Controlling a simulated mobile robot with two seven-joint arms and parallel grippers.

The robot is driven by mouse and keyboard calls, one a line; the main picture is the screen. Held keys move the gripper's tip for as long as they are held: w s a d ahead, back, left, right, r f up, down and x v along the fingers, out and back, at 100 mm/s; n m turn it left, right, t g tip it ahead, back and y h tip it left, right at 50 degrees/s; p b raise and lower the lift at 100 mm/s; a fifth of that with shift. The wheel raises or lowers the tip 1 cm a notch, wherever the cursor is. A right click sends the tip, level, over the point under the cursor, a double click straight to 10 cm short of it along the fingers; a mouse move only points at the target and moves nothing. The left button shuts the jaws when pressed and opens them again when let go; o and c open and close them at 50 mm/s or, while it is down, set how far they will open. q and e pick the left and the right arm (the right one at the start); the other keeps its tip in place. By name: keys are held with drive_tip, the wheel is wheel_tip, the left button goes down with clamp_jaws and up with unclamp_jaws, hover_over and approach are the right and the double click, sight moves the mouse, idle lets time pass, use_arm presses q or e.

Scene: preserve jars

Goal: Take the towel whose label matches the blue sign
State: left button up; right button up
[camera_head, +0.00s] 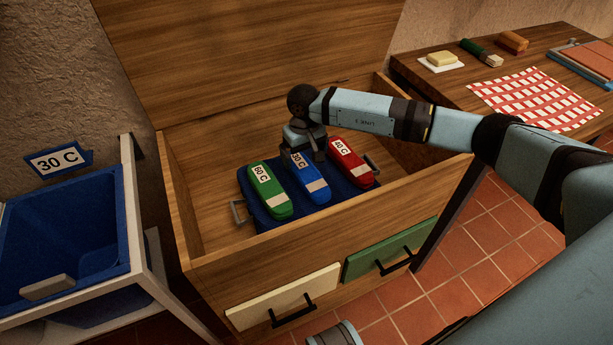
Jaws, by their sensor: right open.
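The blue sign (58,161) at the left reads "30 C". Three long towels lie side by side on a dark blue tray (262,216) inside the open wooden chest. The green towel (272,196) has a label that looks like "60 C". The blue towel (316,186) is in the middle, and its label reads "30 C". The red towel (351,165) is on the right, and its label reads "40 C". My right gripper (318,158) is open above the far end of the blue towel, partly hiding it; contact cannot be told.
The chest's front wall (335,228) and raised lid (240,60) bound the towels. A blue bin (65,240) in a white frame stands left. A table at right holds a checked cloth (533,99), a butter-like block (441,58) and other items.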

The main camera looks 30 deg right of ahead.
sight(306, 169)
wheel_tip(306, 169, down, 7)
drive_tip(key=shift+d+f+b, duration=0.15)
drive_tip(key=shift+f+b, duration=0.05)
drive_tip(key=shift+b, duration=0.2)
drive_tip(key=shift+r, duration=0.1)
drive_tip(key=shift+c, duration=0.5)
drive_tip(key=c, duration=0.9)
